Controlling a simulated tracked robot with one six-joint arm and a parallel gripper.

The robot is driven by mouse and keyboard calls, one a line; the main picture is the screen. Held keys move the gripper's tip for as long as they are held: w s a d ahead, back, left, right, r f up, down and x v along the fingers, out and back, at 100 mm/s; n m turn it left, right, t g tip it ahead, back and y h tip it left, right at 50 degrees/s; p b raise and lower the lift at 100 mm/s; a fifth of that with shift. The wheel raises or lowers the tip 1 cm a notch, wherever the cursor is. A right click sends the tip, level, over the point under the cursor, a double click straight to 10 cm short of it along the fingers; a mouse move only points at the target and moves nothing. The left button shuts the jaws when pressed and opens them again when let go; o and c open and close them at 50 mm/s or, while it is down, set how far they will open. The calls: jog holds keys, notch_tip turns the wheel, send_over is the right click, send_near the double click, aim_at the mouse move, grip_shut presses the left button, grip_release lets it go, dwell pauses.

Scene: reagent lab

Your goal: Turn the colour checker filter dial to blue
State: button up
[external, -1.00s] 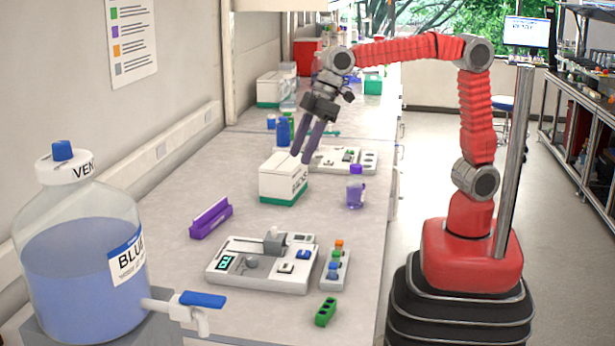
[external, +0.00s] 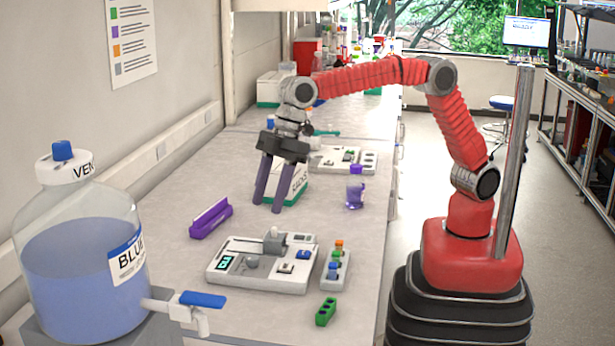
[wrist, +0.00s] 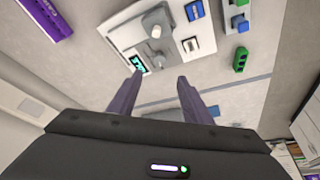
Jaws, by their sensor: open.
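A white bench device (external: 215,275) with a small lit display (external: 225,262) sits in the middle of the bench. In the wrist view the device (wrist: 118,35) is beyond my fingertips, with the dial (wrist: 150,56) and display (wrist: 137,63) nearest. My gripper (external: 267,206) is open and empty, pointing down above the bench, behind the device and apart from it. The dial's setting is too small to read.
A purple rack (external: 210,218) lies left of the device. A small block with coloured pieces (external: 336,270) and a green rack (external: 326,311) are to its right.

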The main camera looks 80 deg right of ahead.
aim_at(253, 257)
jog(key=shift+f, duration=0.1)
jog(key=x, duration=1.3)
jog(key=shift+w+a+f, duration=0.1)
jog(key=shift+a+f, duration=0.1)
jog(key=shift+f, duration=0.05)
jog(key=shift+c, duration=0.3)
jog(key=c, duration=1)
jog(key=shift+m, duration=0.4)
jog(key=m+t+h, duration=0.1)
jog(key=m, duration=0.2)
jog(key=shift+a+m, duration=0.15)
jog(key=shift+m, duration=0.15)
jog(key=shift+a+m+t+h, duration=0.1)
jog(key=shift+m+t+h, duration=0.25)
jog(key=shift+m, duration=0.7)
jog(key=shift+m+t+h, duration=0.15)
jog(key=shift+m+h, duration=0.3)
jog(key=shift+m, duration=0.6)
